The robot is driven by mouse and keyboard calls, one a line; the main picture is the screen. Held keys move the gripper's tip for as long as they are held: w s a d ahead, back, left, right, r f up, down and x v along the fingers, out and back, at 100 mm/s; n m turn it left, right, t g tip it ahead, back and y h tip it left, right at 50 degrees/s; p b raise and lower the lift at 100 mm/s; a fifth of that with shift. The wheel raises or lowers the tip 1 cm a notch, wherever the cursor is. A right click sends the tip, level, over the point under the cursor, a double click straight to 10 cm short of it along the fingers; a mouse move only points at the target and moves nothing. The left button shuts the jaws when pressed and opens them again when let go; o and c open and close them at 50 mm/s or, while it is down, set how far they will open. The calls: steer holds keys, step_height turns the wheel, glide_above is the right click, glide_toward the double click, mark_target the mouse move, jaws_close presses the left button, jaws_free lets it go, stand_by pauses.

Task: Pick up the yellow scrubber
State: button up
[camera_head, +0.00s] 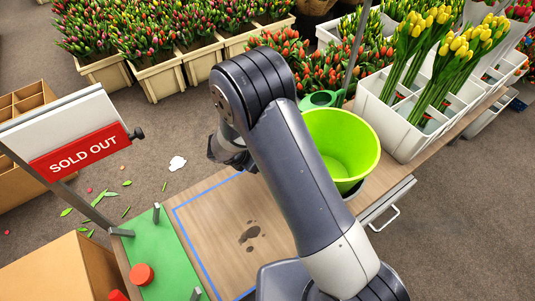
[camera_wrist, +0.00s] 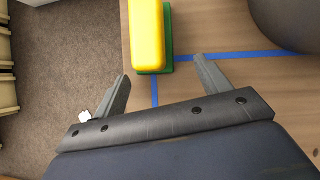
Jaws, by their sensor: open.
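The yellow scrubber (camera_wrist: 146,36) is a yellow block with a green layer along its right and lower edges. In the wrist view it lies on the wooden table at the top, close to the table's left edge, and its far end is cut off. My gripper (camera_wrist: 160,72) is open and empty, one finger on each side of the picture below the scrubber. The scrubber's near end is just ahead of the gap between the fingertips. In the head view my arm hides the scrubber, and my gripper is only partly seen.
A lime-green bucket (camera_head: 343,146) stands right of my arm, with a smaller green object (camera_head: 321,99) behind it. Blue tape (camera_head: 186,236) outlines part of the table (camera_head: 215,225). A green mat (camera_head: 160,262) and a SOLD OUT sign (camera_head: 80,153) are at left.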

steer(key=shift+w+d, duration=0.45)
steer(key=shift+w, duration=0.05)
steer(key=w+d, duration=0.1)
steer(key=w+d+f+b, duration=0.1)
steer(key=w+d, duration=0.1)
steer(key=shift+d, duration=0.1)
steer(key=shift+c, duration=0.4)
steer(key=c, duration=1)
steer(key=shift+r, duration=0.1)
